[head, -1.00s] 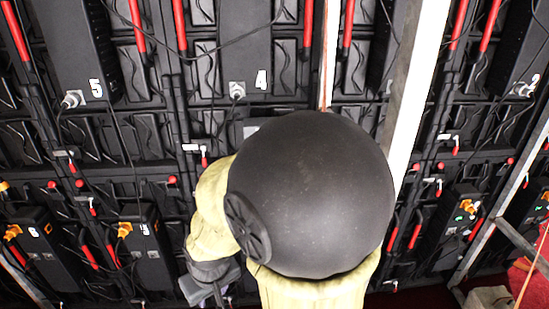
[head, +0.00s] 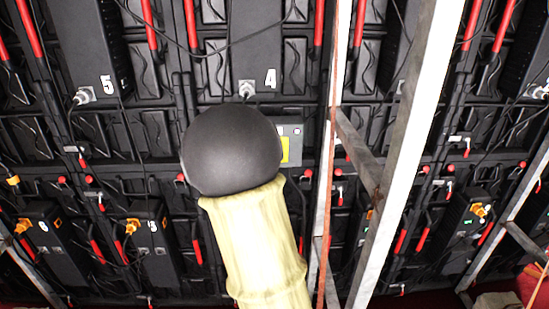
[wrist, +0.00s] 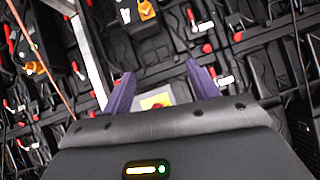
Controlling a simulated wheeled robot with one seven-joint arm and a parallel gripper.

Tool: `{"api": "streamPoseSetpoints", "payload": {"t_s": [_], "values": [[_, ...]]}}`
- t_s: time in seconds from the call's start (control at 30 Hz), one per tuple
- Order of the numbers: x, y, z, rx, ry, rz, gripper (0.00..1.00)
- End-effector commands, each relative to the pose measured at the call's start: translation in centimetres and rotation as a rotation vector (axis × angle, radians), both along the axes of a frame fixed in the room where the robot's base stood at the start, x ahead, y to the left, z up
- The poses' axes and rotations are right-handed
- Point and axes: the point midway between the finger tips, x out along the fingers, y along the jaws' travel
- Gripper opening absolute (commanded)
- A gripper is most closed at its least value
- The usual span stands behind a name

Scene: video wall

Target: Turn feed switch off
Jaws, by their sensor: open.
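A grey switch box (head: 290,143) with a yellow plate is on the back of the wall in the head view, just right of my arm's dark round joint, which hides its left part. In the wrist view the yellow plate (wrist: 151,102) shows between the fingers, with a small red part on it. The lower edge of the box is hidden by my gripper's body there. My gripper (wrist: 160,76) is open with nothing between its fingertips, pointing at the box. I cannot tell how far the fingers are from it. The switch position is too small to tell.
A white upright post (head: 412,140) and grey braces (head: 358,150) stand right of the box, close to my arm. Numbered black units, such as unit 4 (head: 257,50), cables and red handles cover the wall.

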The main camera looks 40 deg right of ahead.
Motion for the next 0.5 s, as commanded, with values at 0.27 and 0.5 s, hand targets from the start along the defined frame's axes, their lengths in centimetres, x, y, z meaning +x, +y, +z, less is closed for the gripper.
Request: {"api": "streamPoseSetpoints", "payload": {"t_s": [0.27, 0.5], "values": [[0.8, -7.3, 3.9, -0.163, -0.355, -0.132, 0.60], [0.4, -9.2, 7.2, -0.258, -0.540, -0.129, 0.60]]}}
